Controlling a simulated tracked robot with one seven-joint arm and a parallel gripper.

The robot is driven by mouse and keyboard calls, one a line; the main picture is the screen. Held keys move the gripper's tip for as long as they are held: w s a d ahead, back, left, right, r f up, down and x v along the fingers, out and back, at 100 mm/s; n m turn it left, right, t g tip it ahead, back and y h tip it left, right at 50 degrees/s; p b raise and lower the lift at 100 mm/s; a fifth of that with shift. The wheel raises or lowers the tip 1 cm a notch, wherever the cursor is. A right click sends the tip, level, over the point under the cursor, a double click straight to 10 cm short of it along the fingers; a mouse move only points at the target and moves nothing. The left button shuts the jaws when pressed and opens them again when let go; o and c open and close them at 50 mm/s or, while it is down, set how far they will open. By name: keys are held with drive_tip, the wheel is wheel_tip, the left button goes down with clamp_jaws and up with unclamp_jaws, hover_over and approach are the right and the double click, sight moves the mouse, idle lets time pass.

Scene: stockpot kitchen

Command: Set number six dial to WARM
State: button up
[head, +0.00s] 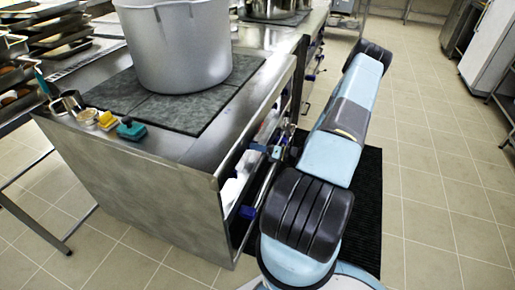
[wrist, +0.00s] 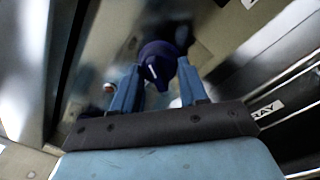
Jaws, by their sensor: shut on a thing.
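A dark blue dial (wrist: 160,58) with a white pointer mark sits on the metal front panel in the wrist view. My gripper (wrist: 158,72) has its two blue fingers on either side of this dial and is shut on it. The dial's number and the WARM marking cannot be read, so I cannot tell which dial it is. In the head view my gripper is small and partly hidden at the range front. Another blue dial (head: 247,212) shows lower on the same front, nearer to me.
A large grey stockpot (head: 178,45) stands on the dark cooktop plates (head: 215,100). Small containers and a teal object (head: 131,129) lie at the counter's left edge. A dark floor mat (head: 368,200) lies beside the range. The tiled aisle (head: 440,170) on the right is clear.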

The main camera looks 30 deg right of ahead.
drive_tip(key=shift+d+m, duration=0.1)
drive_tip(key=shift+m, duration=2.2)
drive_tip(key=o, duration=1.1)
drive_tip(key=shift+c, duration=0.2)
drive_tip(key=shift+s, duration=0.1)
drive_tip(key=v, duration=1.3)
drive_tip(key=shift+s+f, duration=0.3)
drive_tip(key=shift+f, duration=0.05)
drive_tip(key=shift+d, duration=0.15)
